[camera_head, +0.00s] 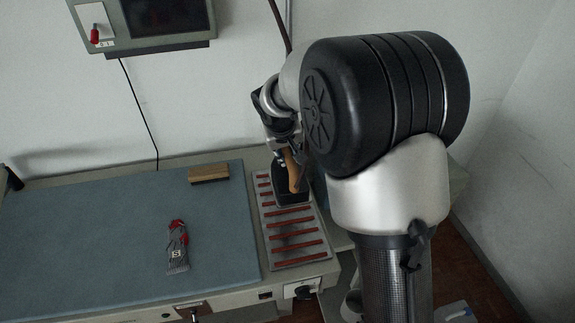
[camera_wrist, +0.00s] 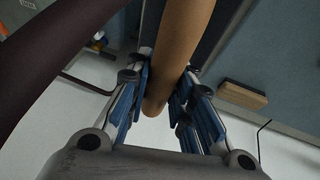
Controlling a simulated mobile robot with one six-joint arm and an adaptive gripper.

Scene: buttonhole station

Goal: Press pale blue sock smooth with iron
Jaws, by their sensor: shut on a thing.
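The iron (camera_head: 291,190) has a black body and a tan wooden handle. It is on the ribbed metal rest (camera_head: 297,254) at the table's right end. My gripper (camera_head: 288,150) is at the handle from above. In the wrist view, my gripper's blue pads (camera_wrist: 163,92) close on both sides of the handle (camera_wrist: 180,50). I cannot tell whether the iron's sole touches the rest. I cannot make out a pale blue sock in either view; my arm hides part of the right side.
The blue-grey pressing mat (camera_head: 90,235) is mostly clear. A grey-striped item with red parts and an S label (camera_head: 178,252) lies on it. A wooden-backed block (camera_head: 209,174) sits at its back edge. A wall-mounted screen box (camera_head: 145,25) hangs at upper left.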

